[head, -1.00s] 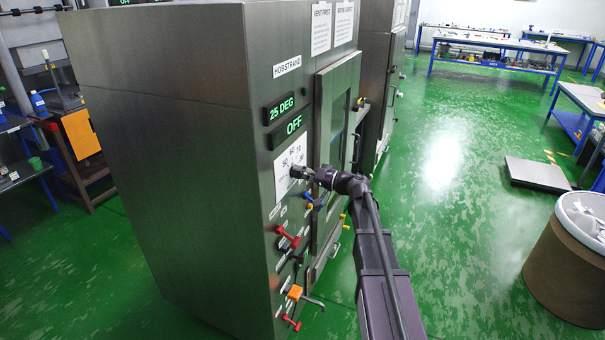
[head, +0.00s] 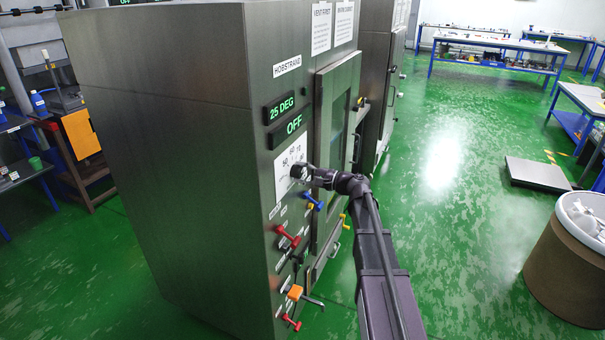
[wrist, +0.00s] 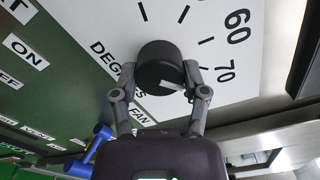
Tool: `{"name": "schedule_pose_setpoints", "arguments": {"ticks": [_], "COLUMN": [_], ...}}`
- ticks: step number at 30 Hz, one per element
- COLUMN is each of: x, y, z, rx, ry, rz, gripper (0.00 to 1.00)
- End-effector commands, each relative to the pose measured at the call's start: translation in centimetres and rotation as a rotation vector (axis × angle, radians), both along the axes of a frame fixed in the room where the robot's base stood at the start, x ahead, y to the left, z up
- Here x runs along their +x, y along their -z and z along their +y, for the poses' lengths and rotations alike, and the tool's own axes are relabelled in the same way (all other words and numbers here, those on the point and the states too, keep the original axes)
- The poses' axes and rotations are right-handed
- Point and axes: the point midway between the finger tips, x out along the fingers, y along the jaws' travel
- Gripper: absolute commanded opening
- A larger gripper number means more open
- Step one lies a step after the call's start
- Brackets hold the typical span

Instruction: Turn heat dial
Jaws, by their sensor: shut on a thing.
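In the head view my gripper (head: 304,173) meets the white dial plate (head: 287,163) on the steel cabinet's front and hides most of the knob. Green displays above read "25 DEG" (head: 281,108) and "OFF" (head: 289,127).
A drum (head: 570,260) stands on the right. The green floor between is mostly clear.

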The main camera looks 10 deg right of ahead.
Motion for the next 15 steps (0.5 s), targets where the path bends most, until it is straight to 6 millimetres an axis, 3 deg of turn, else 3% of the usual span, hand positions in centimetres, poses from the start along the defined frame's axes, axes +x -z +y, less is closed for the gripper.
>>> {"name": "schedule_pose_setpoints", "arguments": {"ticks": [15], "x": [-0.19], "y": [0.09], "z": [0.34], "rx": [0.256], "ry": [-0.009], "rz": [0.357], "gripper": [0.10]}}
